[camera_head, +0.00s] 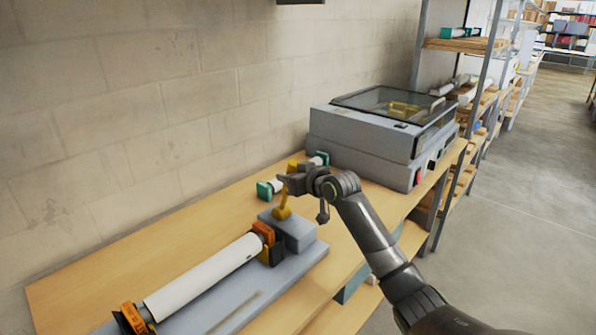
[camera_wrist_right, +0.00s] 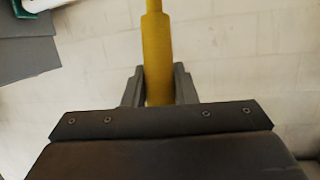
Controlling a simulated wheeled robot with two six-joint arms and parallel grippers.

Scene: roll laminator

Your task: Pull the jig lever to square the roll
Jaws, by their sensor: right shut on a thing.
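The jig (camera_head: 288,284) is a long grey base on the table with a raised grey block at its far end. A white roll (camera_head: 205,277) lies along it, with orange and black holders at both ends. The yellow jig lever (camera_head: 282,208) rises from the block, leaning slightly. My right gripper (camera_head: 287,184) is shut on the lever's upper part, and its fingers hide the top. In the right wrist view the yellow lever (camera_wrist_right: 157,45) stands between the two dark fingers (camera_wrist_right: 159,88). My left gripper is not in view.
A grey laminator (camera_head: 365,145) with a dark clear lid stands farther back on the wooden table (camera_head: 190,224). A smaller roll with green ends (camera_head: 266,190) lies behind my right gripper. Shelves (camera_head: 465,45) stand beyond. The table left of the jig is clear.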

